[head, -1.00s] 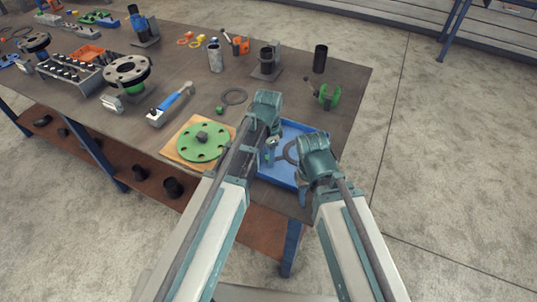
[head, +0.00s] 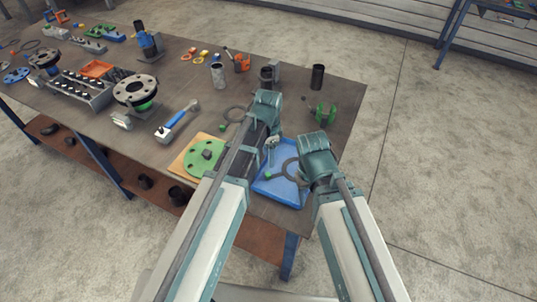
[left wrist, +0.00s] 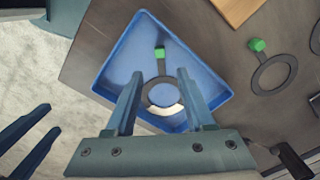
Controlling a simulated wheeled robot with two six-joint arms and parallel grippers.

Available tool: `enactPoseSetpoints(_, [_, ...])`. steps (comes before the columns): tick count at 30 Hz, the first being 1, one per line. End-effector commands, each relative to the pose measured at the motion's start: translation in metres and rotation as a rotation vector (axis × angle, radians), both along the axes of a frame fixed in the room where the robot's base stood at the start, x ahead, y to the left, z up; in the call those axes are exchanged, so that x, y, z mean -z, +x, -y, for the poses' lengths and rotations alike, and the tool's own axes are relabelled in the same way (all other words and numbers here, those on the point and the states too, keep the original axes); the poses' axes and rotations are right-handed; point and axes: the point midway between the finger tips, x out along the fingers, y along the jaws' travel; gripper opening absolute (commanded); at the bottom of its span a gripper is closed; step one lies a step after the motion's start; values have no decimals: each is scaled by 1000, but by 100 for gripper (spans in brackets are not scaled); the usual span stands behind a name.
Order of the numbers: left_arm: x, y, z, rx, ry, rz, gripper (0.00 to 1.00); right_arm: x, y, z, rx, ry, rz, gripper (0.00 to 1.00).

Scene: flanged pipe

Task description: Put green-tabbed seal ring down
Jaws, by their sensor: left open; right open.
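A dark seal ring with a green tab (head: 290,168) lies in the blue tray (head: 273,190); it also shows in the left wrist view (left wrist: 160,97). A second green-tabbed seal ring (head: 234,115) lies flat on the table beyond the tray, and shows at the right of the left wrist view (left wrist: 271,73). My left gripper (left wrist: 160,74) is open and empty above the tray, its fingers spread either side of the first ring in that view. My right gripper is open; its fingers (left wrist: 22,132) show at the left of the left wrist view, outside the tray.
A green flange disc (head: 205,152) on a wooden board stands left of the tray. A blue-handled tool (head: 175,122), a dark cylinder (head: 317,77) and a green part on a stand (head: 322,112) are farther back. The table's right edge is close to the tray.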

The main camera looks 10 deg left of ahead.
Motion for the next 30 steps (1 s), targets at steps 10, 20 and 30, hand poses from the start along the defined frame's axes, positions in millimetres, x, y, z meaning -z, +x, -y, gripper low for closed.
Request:
enactPoseSetpoints(10, [-23, 0, 0, -1, 0, 0, 54, -23, 0, 0, -1, 0, 0, 50])
enactPoseSetpoints(20, [-23, -90, 18, -414, 63, -7, 54, -22, 0, 0, -1, 0, 0, 50])
enactPoseSetpoints(30, [-24, -144, 22, -760, 114, 17, 54, -22, 0, 0, -1, 0, 0, 50])
